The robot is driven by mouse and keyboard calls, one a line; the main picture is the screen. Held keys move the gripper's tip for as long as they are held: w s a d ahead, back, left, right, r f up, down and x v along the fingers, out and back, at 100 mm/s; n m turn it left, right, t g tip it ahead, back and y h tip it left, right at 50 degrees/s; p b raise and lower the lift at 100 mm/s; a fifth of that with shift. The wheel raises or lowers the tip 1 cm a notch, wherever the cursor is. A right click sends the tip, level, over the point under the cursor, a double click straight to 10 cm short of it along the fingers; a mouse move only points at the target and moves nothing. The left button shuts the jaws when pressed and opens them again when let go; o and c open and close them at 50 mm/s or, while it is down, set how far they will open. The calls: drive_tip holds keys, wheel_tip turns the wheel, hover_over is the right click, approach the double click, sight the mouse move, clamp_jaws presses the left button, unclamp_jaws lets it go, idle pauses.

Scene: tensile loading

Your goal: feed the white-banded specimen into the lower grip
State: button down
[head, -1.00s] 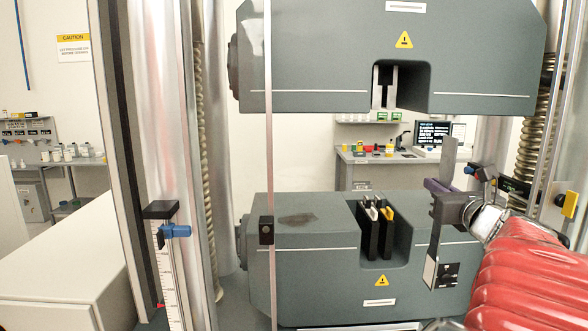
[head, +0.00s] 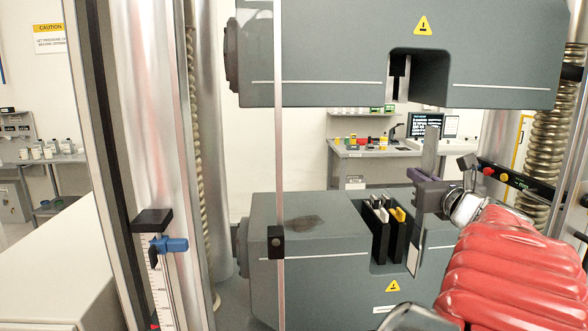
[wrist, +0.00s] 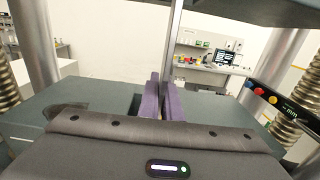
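The specimen is a flat grey bar (head: 430,150) held upright, with a white part (head: 414,255) low down. My gripper (head: 428,188), with purple fingers, is shut around its middle, and in the wrist view the bar (wrist: 174,45) rises from between the purple fingers (wrist: 162,100). The lower grip (head: 315,225) is a dark grey block with a front slot holding black jaws (head: 388,235), topped by white and yellow pieces. The specimen's lower end shows just right of these jaws in the head view. How far in front of the slot it is, I cannot tell.
The upper grip (head: 330,60) hangs above with its own slot and jaws. A thin clear vertical strip (head: 280,160) with a black clamp stands at the lower grip's left. A metal column (head: 165,110) and ruler (head: 160,285) stand further left. The gap between the grips is open.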

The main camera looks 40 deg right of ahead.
drive_tip(key=shift+r, duration=0.15)
drive_tip(key=x, duration=2.3)
drive_tip(key=shift+w+d+f, duration=0.15)
drive_tip(key=shift+w+f, duration=0.15)
drive_tip(key=shift+w, duration=0.05)
idle(3.0)
drive_tip(key=shift+f, duration=0.2)
idle(1.8)
drive_tip(key=c, duration=1.9)
unclamp_jaws()
drive_tip(key=shift+f, duration=0.1)
